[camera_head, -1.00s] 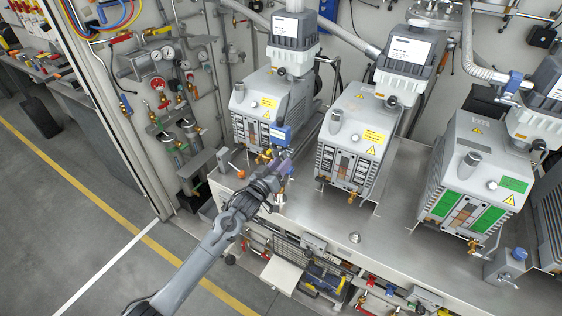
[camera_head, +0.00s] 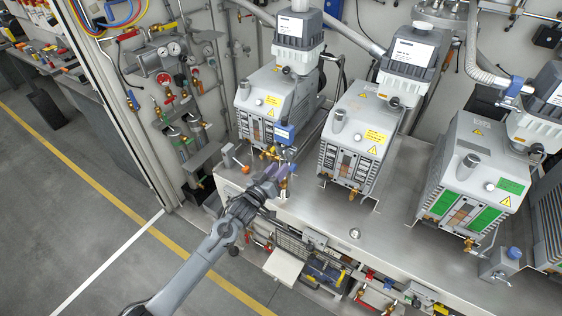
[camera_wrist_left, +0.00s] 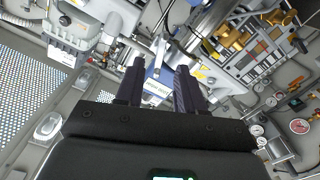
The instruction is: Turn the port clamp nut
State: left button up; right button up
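My left gripper (camera_head: 284,172) is in front of the left pump (camera_head: 278,98), close to the brass fittings (camera_head: 270,153) and a blue part (camera_head: 285,133) at its lower front. In the left wrist view, the two dark fingers (camera_wrist_left: 160,85) stand apart with a gap between them. A blue part with a white label (camera_wrist_left: 157,88) shows through that gap, beyond the fingers. Brass fittings (camera_wrist_left: 232,42) show up and to the right of the fingers. I cannot make out the port clamp nut for certain. My right gripper is not in view.
A middle pump (camera_head: 357,135) and a right pump (camera_head: 470,170) stand on the same metal bench (camera_head: 400,245). Gauges and valves (camera_head: 178,70) cover the wall panel at the left. An orange-handled valve (camera_head: 243,166) sits left of my gripper. The floor (camera_head: 70,215) is clear.

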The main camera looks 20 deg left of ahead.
pick_arm(q)
jog(key=s+p, duration=0.2)
jog(key=s, duration=0.1)
jog(key=shift+a, duration=0.3)
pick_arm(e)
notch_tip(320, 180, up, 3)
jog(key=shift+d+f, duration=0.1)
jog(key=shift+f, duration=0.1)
